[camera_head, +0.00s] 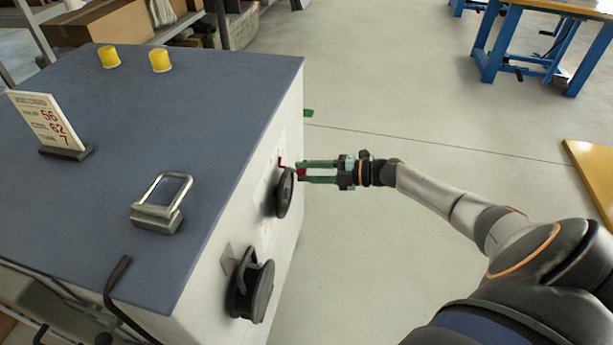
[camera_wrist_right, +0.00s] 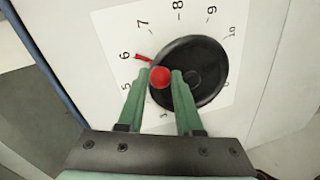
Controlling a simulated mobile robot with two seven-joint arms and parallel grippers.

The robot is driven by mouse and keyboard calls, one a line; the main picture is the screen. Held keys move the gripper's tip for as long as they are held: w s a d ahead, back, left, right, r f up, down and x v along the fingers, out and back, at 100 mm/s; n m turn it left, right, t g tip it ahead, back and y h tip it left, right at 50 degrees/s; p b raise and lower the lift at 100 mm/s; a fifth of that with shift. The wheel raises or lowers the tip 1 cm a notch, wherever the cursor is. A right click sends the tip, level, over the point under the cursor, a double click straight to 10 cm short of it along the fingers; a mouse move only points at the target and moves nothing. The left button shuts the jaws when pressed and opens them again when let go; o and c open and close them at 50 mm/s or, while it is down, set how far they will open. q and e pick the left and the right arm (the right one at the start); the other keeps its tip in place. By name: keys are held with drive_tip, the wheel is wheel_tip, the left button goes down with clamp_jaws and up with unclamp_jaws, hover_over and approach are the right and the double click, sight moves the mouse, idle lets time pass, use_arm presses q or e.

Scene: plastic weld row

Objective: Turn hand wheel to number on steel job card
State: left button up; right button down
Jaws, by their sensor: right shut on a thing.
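The black hand wheel (camera_head: 285,192) is on the side of the machine cabinet; in the right wrist view the wheel (camera_wrist_right: 208,62) sits over a white dial plate (camera_wrist_right: 112,28) numbered around its rim. A red pointer (camera_wrist_right: 142,57) lies close to the 6, slightly on its 7 side. My right gripper (camera_head: 301,172) is shut on the wheel's red knob (camera_wrist_right: 160,77), with one green finger on each side. The job card (camera_head: 48,122) stands in a dark base on the cabinet top, with red numbers that look like 56, 62 and 7. My left gripper is not in view.
A second black knob (camera_head: 252,287) sits lower on the same cabinet side. A metal block with a loop handle (camera_head: 157,216) and two yellow caps (camera_head: 160,60) are on the cabinet top (camera_head: 220,100). Open floor (camera_head: 400,100) lies to the right, with blue-legged benches (camera_head: 490,55) beyond.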

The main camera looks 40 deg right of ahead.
drive_tip(key=shift+w+d+f+m, duration=0.15)
drive_tip(key=shift+w+d+m, duration=0.05)
drive_tip(key=shift+m, duration=0.2)
idle(0.3)
drive_tip(key=c, duration=0.6)
unclamp_jaws()
drive_tip(key=v, duration=1.2)
drive_tip(key=shift+d+p, duration=0.3)
drive_tip(key=shift+p, duration=0.1)
